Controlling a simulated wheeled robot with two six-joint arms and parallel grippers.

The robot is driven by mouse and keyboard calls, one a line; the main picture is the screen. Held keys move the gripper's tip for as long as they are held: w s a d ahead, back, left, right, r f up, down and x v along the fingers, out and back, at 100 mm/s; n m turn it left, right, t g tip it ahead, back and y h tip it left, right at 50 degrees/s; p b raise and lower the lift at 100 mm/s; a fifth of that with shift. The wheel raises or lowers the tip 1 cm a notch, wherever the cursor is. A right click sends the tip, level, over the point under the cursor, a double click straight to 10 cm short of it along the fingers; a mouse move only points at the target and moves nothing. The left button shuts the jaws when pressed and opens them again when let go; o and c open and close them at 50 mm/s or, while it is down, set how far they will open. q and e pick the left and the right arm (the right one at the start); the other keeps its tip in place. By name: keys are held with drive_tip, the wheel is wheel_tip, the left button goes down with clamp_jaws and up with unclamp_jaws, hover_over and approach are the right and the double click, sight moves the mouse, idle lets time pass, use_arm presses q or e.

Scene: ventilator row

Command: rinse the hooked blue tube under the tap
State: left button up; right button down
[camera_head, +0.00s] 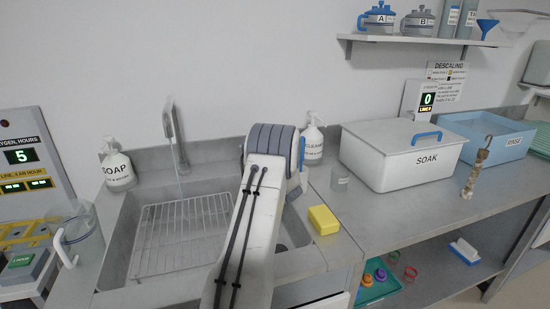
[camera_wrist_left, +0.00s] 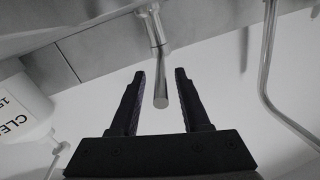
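I cannot make out a hooked blue tube in either view. A grey tap (camera_head: 170,122) stands at the back of the sink (camera_head: 120,225). In the left wrist view my left gripper (camera_wrist_left: 160,98) is open, with nothing held. A grey rod with a round end (camera_wrist_left: 160,88) shows between its fingers, apart from both. A thin bent grey pipe (camera_wrist_left: 268,75) is to the right. My right gripper is not in view.
A wire rack (camera_head: 175,235) lies in the sink. A soap bottle (camera_head: 117,168), a cleaner bottle (camera_head: 312,142), a clear jug (camera_head: 78,235) and a yellow sponge (camera_head: 323,219) surround it. A white SOAK box (camera_head: 400,160) and blue RINSE tub (camera_head: 490,140) stand right.

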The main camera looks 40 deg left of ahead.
use_arm(q)
drive_tip(key=b+v, duration=0.1)
drive_tip(key=v, duration=1.1)
